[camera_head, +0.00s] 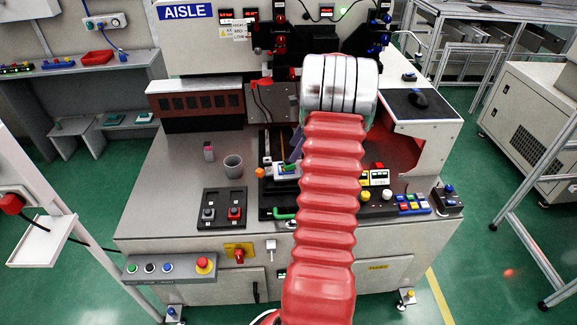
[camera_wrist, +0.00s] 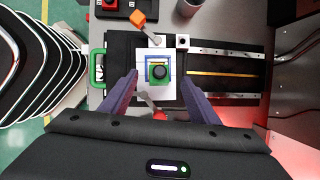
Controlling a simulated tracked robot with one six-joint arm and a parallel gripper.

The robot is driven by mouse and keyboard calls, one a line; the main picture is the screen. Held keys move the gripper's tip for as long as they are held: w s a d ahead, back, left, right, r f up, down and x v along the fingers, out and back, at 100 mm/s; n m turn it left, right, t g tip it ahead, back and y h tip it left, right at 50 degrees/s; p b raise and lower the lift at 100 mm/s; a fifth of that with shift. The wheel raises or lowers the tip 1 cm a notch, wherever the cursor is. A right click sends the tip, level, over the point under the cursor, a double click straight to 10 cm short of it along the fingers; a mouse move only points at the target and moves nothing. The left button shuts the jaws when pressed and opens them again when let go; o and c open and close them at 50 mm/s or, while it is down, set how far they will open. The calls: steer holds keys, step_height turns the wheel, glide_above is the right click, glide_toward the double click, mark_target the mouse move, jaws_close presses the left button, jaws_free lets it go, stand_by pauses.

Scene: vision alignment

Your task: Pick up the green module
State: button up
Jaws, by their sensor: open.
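The green module (camera_wrist: 158,72) is a small green square with a round black part on top. It sits on a white plate (camera_wrist: 144,52) over a black fixture in the wrist view. In the head view the green module (camera_head: 288,167) shows small on the workbench, partly beside my arm. My gripper (camera_wrist: 162,84) is open, with its two purple fingers on the left and right of the module and apart from it. In the head view one finger of my gripper (camera_head: 297,142) shows just above the module; the other is hidden behind my red arm.
A green handle (camera_wrist: 98,68) stands at the fixture's left edge. A grey cup (camera_head: 233,166) and a black switch panel (camera_head: 222,208) stand on the bench to the left.

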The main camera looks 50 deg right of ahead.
steer(key=shift+f, duration=0.2)
steer(key=shift+w, duration=0.1)
steer(key=shift+x, duration=2.6)
steer(key=shift+c, duration=0.2)
steer(key=c, duration=1.2)
steer(key=shift+o, duration=0.2)
step_height(320, 180, up, 10)
